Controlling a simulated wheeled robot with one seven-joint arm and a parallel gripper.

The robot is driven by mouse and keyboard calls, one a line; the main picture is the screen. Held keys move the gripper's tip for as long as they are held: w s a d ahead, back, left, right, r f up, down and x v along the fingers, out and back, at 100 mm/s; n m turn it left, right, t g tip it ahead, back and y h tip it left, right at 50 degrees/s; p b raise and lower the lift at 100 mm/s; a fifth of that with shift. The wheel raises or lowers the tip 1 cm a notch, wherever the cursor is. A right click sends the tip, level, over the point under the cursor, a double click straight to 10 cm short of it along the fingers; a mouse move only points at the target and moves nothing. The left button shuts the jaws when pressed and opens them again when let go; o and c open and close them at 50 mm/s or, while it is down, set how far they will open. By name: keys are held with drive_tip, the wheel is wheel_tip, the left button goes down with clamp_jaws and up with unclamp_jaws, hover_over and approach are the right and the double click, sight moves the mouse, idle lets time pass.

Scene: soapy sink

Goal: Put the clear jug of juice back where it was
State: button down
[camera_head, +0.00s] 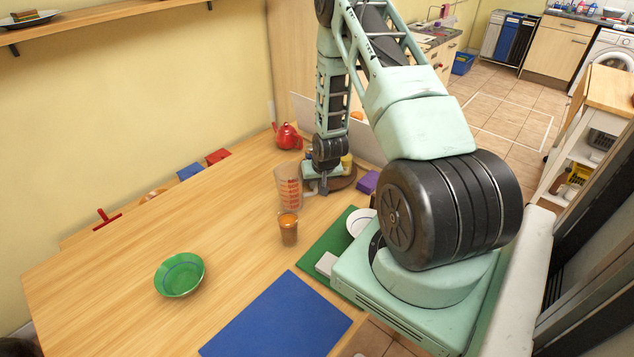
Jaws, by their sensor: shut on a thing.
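The clear jug (288,187) with orange-red marks on its side is upright near the middle of the wooden table. My gripper (314,185) is at its right side and is shut on it, seemingly at the handle; the fingers are small and the exact grip is hard to see. I cannot tell whether the jug's base touches the table. A glass of orange-brown juice (288,231) stands just in front of the jug. A round brown board (343,181) lies behind and right of my gripper, partly hidden by it.
A red teapot (287,137) stands behind. A purple block (367,183), a green mat (317,252) with a white plate (357,220), and a blue mat (275,320) lie right and front. A green bowl (180,276) sits left. The table between bowl and jug is clear.

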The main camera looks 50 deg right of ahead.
drive_tip(key=c, duration=1.4)
unclamp_jaws()
drive_tip(key=shift+f, duration=0.1)
